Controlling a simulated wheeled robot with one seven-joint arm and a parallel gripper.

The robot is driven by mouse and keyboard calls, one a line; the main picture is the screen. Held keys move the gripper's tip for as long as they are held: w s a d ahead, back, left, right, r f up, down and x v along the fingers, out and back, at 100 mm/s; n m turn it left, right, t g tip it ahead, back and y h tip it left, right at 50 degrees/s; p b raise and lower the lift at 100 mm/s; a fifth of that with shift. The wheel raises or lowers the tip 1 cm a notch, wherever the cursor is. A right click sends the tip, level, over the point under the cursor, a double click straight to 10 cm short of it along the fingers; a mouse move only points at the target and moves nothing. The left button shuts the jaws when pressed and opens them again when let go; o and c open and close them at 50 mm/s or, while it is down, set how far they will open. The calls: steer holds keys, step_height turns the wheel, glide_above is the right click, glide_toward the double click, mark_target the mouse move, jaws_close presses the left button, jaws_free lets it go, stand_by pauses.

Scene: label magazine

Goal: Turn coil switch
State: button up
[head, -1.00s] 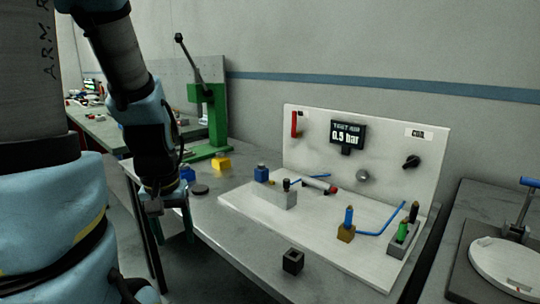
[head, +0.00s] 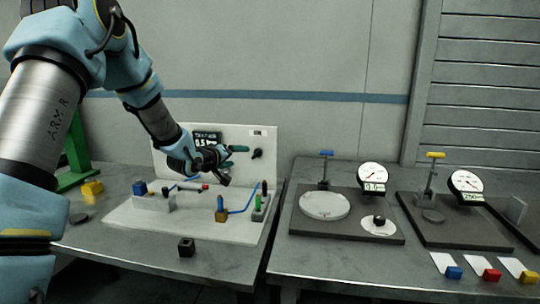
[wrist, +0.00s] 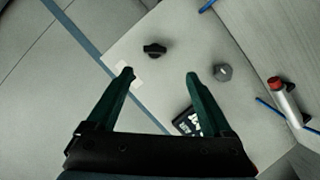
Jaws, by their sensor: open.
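The coil switch (head: 257,154) is a small black knob on the upright white panel, at its right side under a small label. In the wrist view the black knob (wrist: 155,50) lies just beyond the fingertips. My gripper (head: 238,157) is in front of the panel, left of the knob in the head view. In the wrist view its two green fingers (wrist: 160,74) are spread apart with nothing between them. The knob is apart from both fingers.
A grey round knob (wrist: 222,72) and a dark display (wrist: 187,121) are close to the right finger. A red-and-white cylinder (wrist: 285,100) and blue tubing are farther right. The white board (head: 180,226) holds small fixtures below; a black block (head: 186,247) stands in front.

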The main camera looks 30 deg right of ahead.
mark_target(255, 155)
steer(key=p+x, duration=0.1)
steer(key=x, duration=0.2)
steer(key=p+x, duration=0.1)
steer(key=x, duration=0.2)
steer(key=p+x, duration=0.1)
steer(key=x, duration=0.2)
steer(key=shift+s+d+r+p, duration=0.1)
steer(key=shift+s+d+p, duration=0.2)
steer(key=shift+d, duration=0.3)
steer(key=shift+x, duration=0.75)
steer(key=shift+w, duration=0.1)
steer(key=shift+c, duration=0.2)
jaws_close()
